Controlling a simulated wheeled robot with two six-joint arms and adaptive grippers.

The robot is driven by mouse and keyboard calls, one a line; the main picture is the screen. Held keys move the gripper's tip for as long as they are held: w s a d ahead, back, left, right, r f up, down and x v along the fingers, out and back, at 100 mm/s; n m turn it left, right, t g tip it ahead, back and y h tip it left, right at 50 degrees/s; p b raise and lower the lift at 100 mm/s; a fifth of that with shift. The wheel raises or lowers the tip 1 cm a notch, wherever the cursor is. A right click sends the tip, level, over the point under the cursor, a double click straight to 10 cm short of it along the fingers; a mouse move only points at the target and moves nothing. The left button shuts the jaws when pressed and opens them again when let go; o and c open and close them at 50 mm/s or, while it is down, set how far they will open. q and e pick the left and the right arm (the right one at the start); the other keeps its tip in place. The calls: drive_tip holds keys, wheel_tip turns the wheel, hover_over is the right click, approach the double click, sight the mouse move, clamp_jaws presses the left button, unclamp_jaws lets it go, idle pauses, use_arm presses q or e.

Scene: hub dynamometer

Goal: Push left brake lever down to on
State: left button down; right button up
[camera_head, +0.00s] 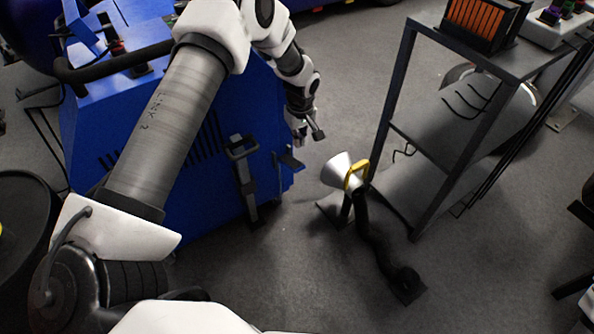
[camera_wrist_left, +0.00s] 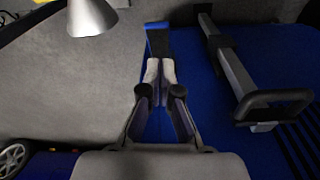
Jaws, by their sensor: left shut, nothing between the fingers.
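A blue lever-like tab (camera_head: 290,160) sticks out from the side of the blue dynamometer housing (camera_head: 185,190); it looks like the brake lever. In the left wrist view the blue tab (camera_wrist_left: 158,38) lies just beyond my fingertips. My left gripper (camera_head: 318,134) is shut and empty, above the tab in the head view. In the left wrist view its fingertips (camera_wrist_left: 160,68) are together and line up with the tab; whether they touch it I cannot tell. My right gripper is not in view.
A black handle on a grey bar (camera_head: 243,165) stands on the housing beside the tab; it also shows in the left wrist view (camera_wrist_left: 270,105). A silver cone with a black hose (camera_head: 338,170) stands on the floor to the right, before a dark shelf rack (camera_head: 400,90).

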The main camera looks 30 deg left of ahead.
use_arm(q)
wheel_tip(320, 180, up, 2)
drive_tip(key=w+a+n, duration=0.2)
drive_tip(key=a, duration=0.1)
drive_tip(key=b, duration=0.3)
hover_over(296, 165)
drive_tip(key=a, duration=0.1)
drive_tip(key=shift+y, duration=0.3)
drive_tip(key=f, duration=1)
drive_tip(key=shift+w+a+f, duration=0.15)
drive_tip(key=shift+w, duration=0.15)
drive_tip(key=shift+s+d+f+m+b, duration=0.15)
drive_tip(key=shift+d+f+b, duration=0.1)
drive_tip(key=shift+f, duration=0.35)
drive_tip(key=shift+s+d+f+m+b, duration=0.15)
drive_tip(key=shift+d+f, duration=0.1)
drive_tip(key=shift+f, duration=0.35)
drive_tip(key=shift+d+f, duration=0.25)
drive_tip(key=shift+f, duration=0.2)
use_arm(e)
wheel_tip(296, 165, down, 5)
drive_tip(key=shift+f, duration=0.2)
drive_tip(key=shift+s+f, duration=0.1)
